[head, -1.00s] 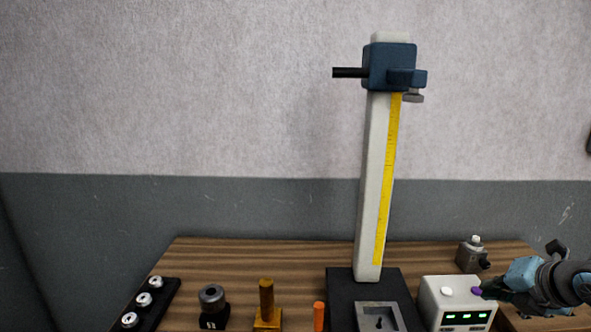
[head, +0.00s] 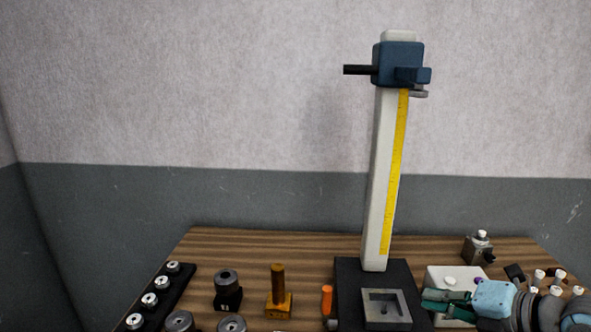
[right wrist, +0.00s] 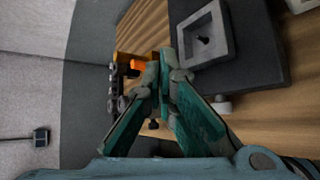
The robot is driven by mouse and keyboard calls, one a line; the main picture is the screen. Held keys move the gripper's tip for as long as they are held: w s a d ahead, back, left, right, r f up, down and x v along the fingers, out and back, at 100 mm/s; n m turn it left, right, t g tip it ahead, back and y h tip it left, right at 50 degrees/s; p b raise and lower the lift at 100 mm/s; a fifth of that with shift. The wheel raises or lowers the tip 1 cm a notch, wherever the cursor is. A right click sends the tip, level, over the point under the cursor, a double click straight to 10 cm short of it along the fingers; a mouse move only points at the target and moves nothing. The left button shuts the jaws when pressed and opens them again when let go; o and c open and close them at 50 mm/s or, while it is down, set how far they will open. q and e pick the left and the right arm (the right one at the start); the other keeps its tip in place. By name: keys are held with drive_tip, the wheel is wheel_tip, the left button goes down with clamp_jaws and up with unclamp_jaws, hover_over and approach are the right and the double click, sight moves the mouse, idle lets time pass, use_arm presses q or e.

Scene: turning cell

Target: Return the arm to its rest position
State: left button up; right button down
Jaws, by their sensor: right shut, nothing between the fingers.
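My right arm comes in from the lower right in the head view. My right gripper (head: 430,302) is shut and empty, with green fingers in front of the white box (head: 441,274), hiding most of its front. I cannot tell whether it touches the box. In the right wrist view the right gripper (right wrist: 163,68) shows its two green fingers meeting at the tips, over the wooden table, with nothing between them. My left gripper is not in view.
A tall white column (head: 376,180) with a yellow scale and blue head stands on a black base (head: 345,275). An orange peg (head: 326,299), a brass post (head: 278,285), a dark cylinder (head: 227,285) and a black ring rack (head: 178,290) stand to the left. A small grey block (head: 477,250) stands behind.

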drive_tip(key=s+a+r+m+t+y, duration=0.3)
drive_tip(key=s+a+r+t+y, duration=0.15)
drive_tip(key=a+r+y, duration=0.3)
drive_tip(key=d+f+m+t+h, duration=0.4)
drive_tip(key=d+m+t+h, duration=0.45)
drive_tip(key=m+h, duration=0.9)
drive_tip(key=s+d+f+m+g+h, duration=0.2)
drive_tip(key=d+f+m+g, duration=0.35)
drive_tip(key=f, duration=0.35)
drive_tip(key=s+a+f+m+g, duration=0.1)
drive_tip(key=s+f+m+g, duration=0.15)
drive_tip(key=f, duration=0.35)
drive_tip(key=s+f+m+g, duration=0.1)
drive_tip(key=s+f+g, duration=0.3)
drive_tip(key=f, duration=0.2)
drive_tip(key=s+a+f+g+y, duration=0.2)
drive_tip(key=s+a+f+g, duration=0.25)
drive_tip(key=s, duration=0.25)
drive_tip(key=s+a+f+g+y, duration=0.2)
drive_tip(key=s+a+f+g, duration=0.15)
drive_tip(key=s+f, duration=0.35)
wheel_tip(320, 180, down, 17)
drive_tip(key=s+d+g, duration=0.1)
drive_tip(key=s+d+f+g, duration=0.1)
drive_tip(key=s+f, duration=1.3)
drive_tip(key=s, duration=0.1)
drive_tip(key=shift+d, duration=0.15)
